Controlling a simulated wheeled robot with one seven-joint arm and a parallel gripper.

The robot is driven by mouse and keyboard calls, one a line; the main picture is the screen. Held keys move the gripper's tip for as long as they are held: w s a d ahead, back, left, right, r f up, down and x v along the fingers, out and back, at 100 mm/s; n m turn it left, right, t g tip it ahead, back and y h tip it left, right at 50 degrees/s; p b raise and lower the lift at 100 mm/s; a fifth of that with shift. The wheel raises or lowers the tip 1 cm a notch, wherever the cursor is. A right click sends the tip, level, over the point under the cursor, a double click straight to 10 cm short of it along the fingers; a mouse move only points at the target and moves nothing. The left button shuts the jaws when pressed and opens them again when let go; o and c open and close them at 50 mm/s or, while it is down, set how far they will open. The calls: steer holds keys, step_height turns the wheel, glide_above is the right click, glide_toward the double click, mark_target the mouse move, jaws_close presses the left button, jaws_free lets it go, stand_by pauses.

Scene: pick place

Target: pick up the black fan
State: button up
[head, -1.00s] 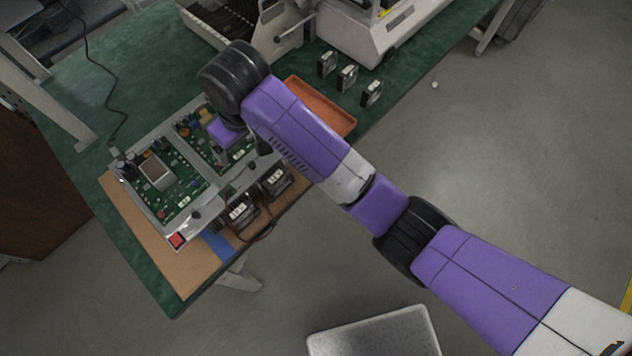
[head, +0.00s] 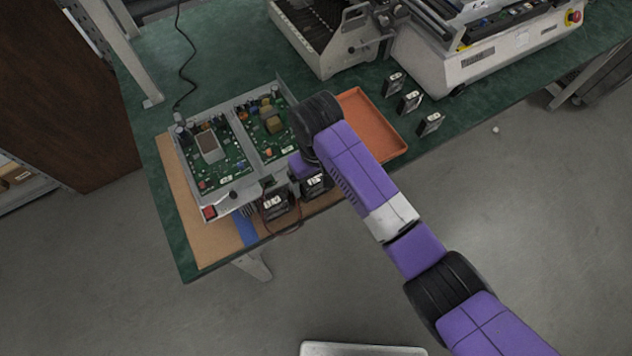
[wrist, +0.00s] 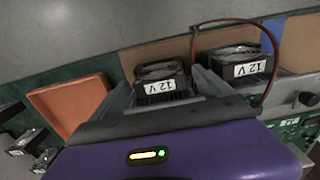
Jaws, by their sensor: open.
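Two black fans with white "12 V" labels stand side by side at the front of the circuit-board unit. In the wrist view, one black fan (wrist: 161,84) sits between the spread fingers of my gripper (wrist: 163,79), with visible space beside it. The other black fan (wrist: 232,66) is to its right, outside the fingers, with a red wire looping beside it. In the head view, the nearer-to-gripper fan (head: 316,186) is partly hidden below my wrist, and the other fan (head: 275,205) shows clearly to its left. My fingertips are hidden in the head view.
The circuit-board unit (head: 232,165) stands on a brown board (head: 214,251) on the green table. An orange tray (head: 372,125) lies to the right. Three small black blocks with white labels (head: 410,102) stand beyond it. A large machine (head: 470,60) is at the back.

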steer(key=c, duration=1.3)
step_height(320, 180, up, 9)
steer(key=shift+w+f+b, duration=0.1)
steer(key=shift+b, duration=0.25)
step_height(320, 180, up, 9)
steer(key=p, duration=0.7)
step_height(320, 180, up, 6)
glide_above(316, 179)
steer(key=shift+b, duration=0.45)
